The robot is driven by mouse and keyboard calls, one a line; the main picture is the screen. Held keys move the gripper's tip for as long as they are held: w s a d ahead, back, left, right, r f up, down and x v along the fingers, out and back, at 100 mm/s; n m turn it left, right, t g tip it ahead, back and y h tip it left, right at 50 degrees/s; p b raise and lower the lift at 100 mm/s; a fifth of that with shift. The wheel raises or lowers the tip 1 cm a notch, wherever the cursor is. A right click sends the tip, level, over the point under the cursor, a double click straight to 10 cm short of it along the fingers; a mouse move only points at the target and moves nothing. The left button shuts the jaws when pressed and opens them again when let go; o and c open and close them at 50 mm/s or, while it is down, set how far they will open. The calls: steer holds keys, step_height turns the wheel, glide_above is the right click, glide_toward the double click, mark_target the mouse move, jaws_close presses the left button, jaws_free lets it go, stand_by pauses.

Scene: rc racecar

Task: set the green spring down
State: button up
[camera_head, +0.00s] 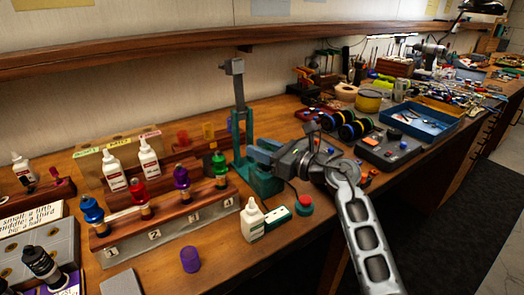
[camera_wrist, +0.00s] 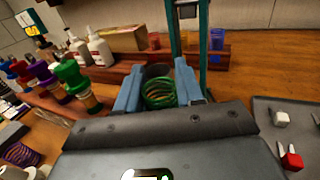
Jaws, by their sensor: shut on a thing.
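The green spring (camera_wrist: 158,93) is a coil between the two blue fingers of my gripper (camera_wrist: 157,90) in the wrist view. My gripper (camera_head: 262,152) is shut on it, in front of the teal press stand (camera_head: 240,125) on the bench. In the head view I cannot make out the spring at the fingers. A dark round shape shows just behind the spring in the wrist view. Whether the spring touches anything beneath it is hidden.
A wooden rack (camera_head: 165,215) with several coloured shock bodies stands left. A purple spring (camera_head: 190,259) stands on the bench in front. A white bottle (camera_head: 252,220) and a red button (camera_head: 304,204) are near my arm. Coloured cups (camera_head: 208,131) stand behind.

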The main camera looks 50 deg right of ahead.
steer(key=shift+f, duration=0.45)
steer(key=shift+f, duration=0.1)
steer(key=shift+f, duration=0.1)
steer(key=o, duration=1)
